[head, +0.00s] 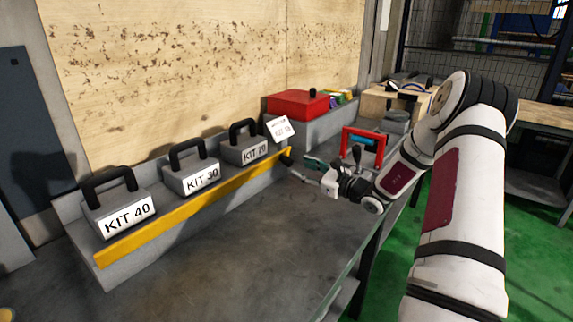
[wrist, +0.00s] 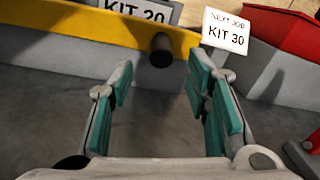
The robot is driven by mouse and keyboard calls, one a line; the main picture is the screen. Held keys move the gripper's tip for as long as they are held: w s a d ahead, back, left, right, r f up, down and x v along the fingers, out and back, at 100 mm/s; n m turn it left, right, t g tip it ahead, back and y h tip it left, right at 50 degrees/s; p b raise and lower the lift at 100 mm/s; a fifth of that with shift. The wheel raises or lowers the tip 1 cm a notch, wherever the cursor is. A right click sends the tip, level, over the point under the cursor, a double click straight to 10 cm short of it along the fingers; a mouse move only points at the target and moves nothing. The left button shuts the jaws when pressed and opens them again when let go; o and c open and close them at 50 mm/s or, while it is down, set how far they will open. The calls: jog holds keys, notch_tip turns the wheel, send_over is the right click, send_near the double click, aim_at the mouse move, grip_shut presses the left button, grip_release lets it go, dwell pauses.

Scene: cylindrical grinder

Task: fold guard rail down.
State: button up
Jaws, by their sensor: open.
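The yellow guard rail (head: 195,207) runs along the front of the grey shelf, standing up before the kit blocks. A dark round knob (head: 286,160) sticks out near its right end. In the wrist view the rail (wrist: 90,28) crosses the top left, and the knob (wrist: 161,52) shows between and beyond the fingertips. My gripper (head: 308,170) is open and empty, just right of the knob in the head view. In the wrist view its teal finger pads stand wide apart, with the gripper (wrist: 160,80) lined up on the knob. I see no contact with it.
Behind the rail stand KIT 40 (head: 127,211), KIT 30 (head: 202,178) and KIT 20 (head: 255,151). A white sign (wrist: 226,30) reads KIT 30. A red box (head: 298,103) and a red-handled object (head: 364,146) stand farther back. The grey table (head: 230,250) before the rail is clear.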

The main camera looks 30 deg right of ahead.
aim_at(291, 164)
jog(key=x, duration=0.6)
jog(key=shift+w, duration=0.35)
jog(key=shift+f+b, duration=0.1)
jog(key=shift+b, duration=0.2)
grip_shut()
